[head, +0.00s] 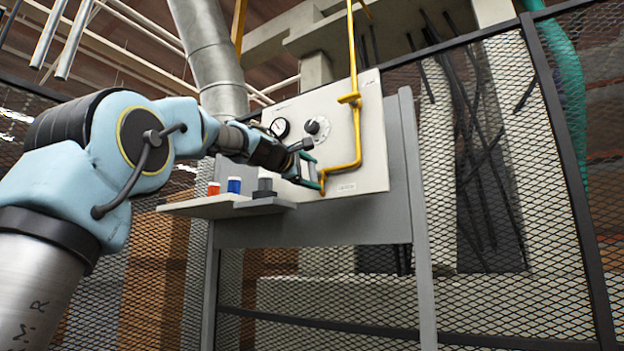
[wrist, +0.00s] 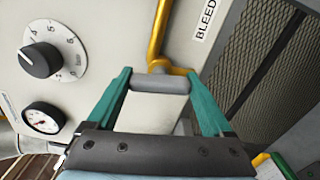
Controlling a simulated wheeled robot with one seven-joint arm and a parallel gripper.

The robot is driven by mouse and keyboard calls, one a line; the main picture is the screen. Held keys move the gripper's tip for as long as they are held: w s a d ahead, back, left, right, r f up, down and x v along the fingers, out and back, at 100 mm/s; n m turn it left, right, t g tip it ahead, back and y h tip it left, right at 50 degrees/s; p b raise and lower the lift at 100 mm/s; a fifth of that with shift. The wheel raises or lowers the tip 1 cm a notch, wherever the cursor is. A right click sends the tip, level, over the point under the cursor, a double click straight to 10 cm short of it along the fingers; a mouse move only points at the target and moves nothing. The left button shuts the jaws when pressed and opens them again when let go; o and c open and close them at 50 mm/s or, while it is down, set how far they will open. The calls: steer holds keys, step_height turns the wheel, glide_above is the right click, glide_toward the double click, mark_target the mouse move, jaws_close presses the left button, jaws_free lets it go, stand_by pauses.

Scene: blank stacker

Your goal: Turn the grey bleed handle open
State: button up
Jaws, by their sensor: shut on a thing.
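The grey bleed handle (wrist: 160,84) is a short grey bar at the yellow pipe (wrist: 160,35), in the middle of the wrist view. It lies crosswise between the two teal fingers of my gripper (wrist: 160,80), which is shut on it. In the head view my gripper (head: 319,182) is at the lower part of the pale panel (head: 372,115), by the low end of the yellow pipe (head: 357,130). The handle cannot be made out clearly there, with the fingers around it. A label reading BLEED (wrist: 206,20) is to the right of the pipe in the wrist view.
A pressure gauge (head: 280,127) and a dark dial knob (head: 312,126) are on the panel, left of the pipe. A shelf (head: 215,208) below left bears an orange item (head: 214,188), a blue item (head: 234,185) and dark grey blocks. Mesh fencing (head: 500,180) stands behind.

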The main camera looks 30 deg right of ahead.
steer(key=shift+m+b, duration=0.35)
steer(key=shift+m, duration=0.65)
steer(key=o, duration=1.1)
steer(key=shift+o, duration=0.2)
steer(key=b+v, duration=0.5)
steer(key=v, duration=0.5)
steer(key=shift+s+a+b, duration=0.2)
steer(key=shift+a+b, duration=0.15)
